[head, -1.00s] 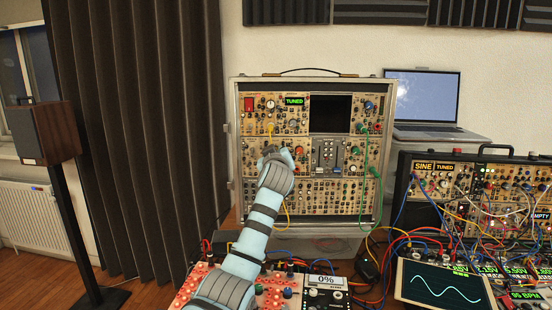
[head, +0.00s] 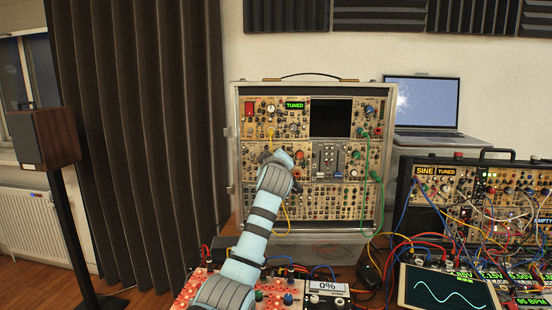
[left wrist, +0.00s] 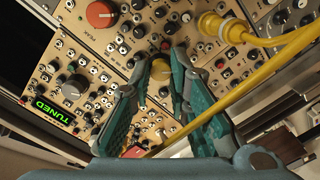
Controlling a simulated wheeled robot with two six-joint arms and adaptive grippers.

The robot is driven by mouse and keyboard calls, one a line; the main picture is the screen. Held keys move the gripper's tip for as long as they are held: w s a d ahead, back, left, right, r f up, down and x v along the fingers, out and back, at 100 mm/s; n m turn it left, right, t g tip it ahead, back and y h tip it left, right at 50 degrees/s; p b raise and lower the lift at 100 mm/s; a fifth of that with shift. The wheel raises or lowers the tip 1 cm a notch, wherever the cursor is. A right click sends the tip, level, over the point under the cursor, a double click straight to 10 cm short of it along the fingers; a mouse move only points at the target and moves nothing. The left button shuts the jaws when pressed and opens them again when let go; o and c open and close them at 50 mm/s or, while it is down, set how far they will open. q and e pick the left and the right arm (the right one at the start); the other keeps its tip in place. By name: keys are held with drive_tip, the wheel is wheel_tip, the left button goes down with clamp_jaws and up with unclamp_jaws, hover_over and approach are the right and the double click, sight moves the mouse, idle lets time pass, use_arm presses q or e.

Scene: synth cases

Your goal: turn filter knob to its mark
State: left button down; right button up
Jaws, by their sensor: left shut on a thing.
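In the head view my left gripper (head: 278,156) is at the left middle of that case, and my arm hides the knob. A green TUNED display (head: 294,105) is lit above; it also shows in the left wrist view (left wrist: 55,110). My right gripper is not in view.
A yellow cable (left wrist: 245,85) runs close beside the fingers in the left wrist view. A large red knob (left wrist: 100,14) is nearby. Another patched case (head: 410,190), a scope screen (head: 440,288) and a laptop (head: 428,103) stand at the right. A speaker (head: 45,138) stands left.

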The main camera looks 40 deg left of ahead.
use_arm(q)
drive_tip(key=shift+r, duration=0.2)
drive_tip(key=c, duration=1.8)
unclamp_jaws()
drive_tip(key=shift+o, duration=1.4)
drive_tip(key=shift+a+f, duration=0.1)
drive_tip(key=shift+f, duration=0.05)
drive_tip(key=v, duration=1.2)
drive_tip(key=shift+f, duration=0.2)
